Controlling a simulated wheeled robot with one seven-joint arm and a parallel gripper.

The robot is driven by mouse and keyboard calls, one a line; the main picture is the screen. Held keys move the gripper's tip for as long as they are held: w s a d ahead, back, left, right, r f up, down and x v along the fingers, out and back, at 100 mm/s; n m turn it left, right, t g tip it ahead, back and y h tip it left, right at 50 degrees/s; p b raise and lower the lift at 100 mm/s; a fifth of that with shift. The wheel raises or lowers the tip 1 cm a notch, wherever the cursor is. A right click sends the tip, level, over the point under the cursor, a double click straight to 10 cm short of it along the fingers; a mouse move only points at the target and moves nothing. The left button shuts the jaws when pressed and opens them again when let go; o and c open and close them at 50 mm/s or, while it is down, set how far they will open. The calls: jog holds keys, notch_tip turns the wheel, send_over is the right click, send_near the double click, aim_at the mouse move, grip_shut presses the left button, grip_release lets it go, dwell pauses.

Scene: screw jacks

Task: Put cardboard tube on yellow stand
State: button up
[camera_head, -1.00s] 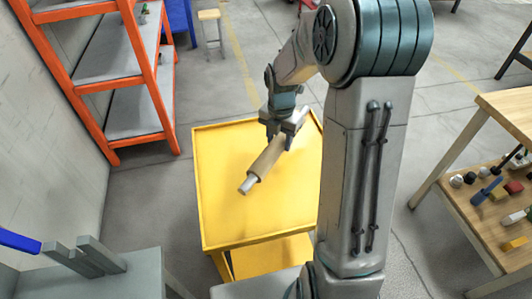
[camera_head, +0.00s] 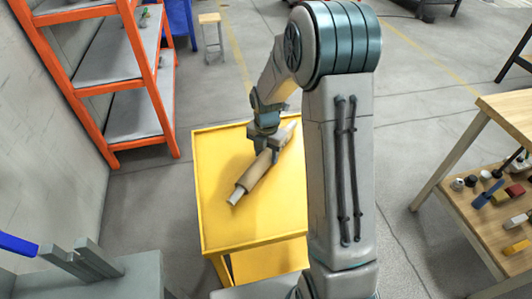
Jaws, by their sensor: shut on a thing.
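The cardboard tube (camera_head: 258,172) is a tan roll with a pale, narrower end at its lower left. It lies diagonally over the top of the yellow stand (camera_head: 217,231). My gripper (camera_head: 268,155) is shut on the tube near its upper part, coming down from above. The tube is at or just above the stand's top; I cannot tell whether it touches. The fingertips are partly hidden by the wrist and the tube. My arm hides the stand's right side.
An orange shelf rack (camera_head: 150,75) stands at the left by the wall. A wooden table (camera_head: 500,205) with several small items is at the right. A grey bench (camera_head: 110,280) is at the lower left, and a small stool (camera_head: 210,30) is at the back. The stand's top around the tube is clear.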

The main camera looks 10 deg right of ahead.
aim_at(266, 153)
jog(key=o, duration=1.4)
jog(key=shift+f, duration=0.1)
notch_tip(266, 153, up, 12)
jog(key=p, duration=0.2)
jog(key=s+r+m, duration=0.2)
jog(key=s+m, duration=0.5)
jog(key=m, duration=0.2)
jog(key=s+r+m+t, duration=0.1)
jog(key=s+r+m, duration=0.1)
jog(key=s+m, duration=0.6)
jog(key=s+r+m+t, duration=0.1)
jog(key=s+r+m, duration=0.1)
jog(key=s+m, duration=0.5)
jog(key=shift+s+a+r+m, duration=0.1)
jog(key=shift+r+m, duration=0.1)
jog(key=shift+m, duration=0.55)
jog(key=shift+s+a+r+m, duration=0.1)
jog(key=shift+r+m, duration=0.1)
jog(key=shift+m, duration=0.55)
jog(key=shift+w, duration=0.1)
jog(key=shift+t, duration=0.4)
jog(key=r+p, duration=0.7)
jog(key=r, duration=0.1)
jog(key=shift+d+r, duration=0.2)
jog(key=shift+d, duration=0.05)
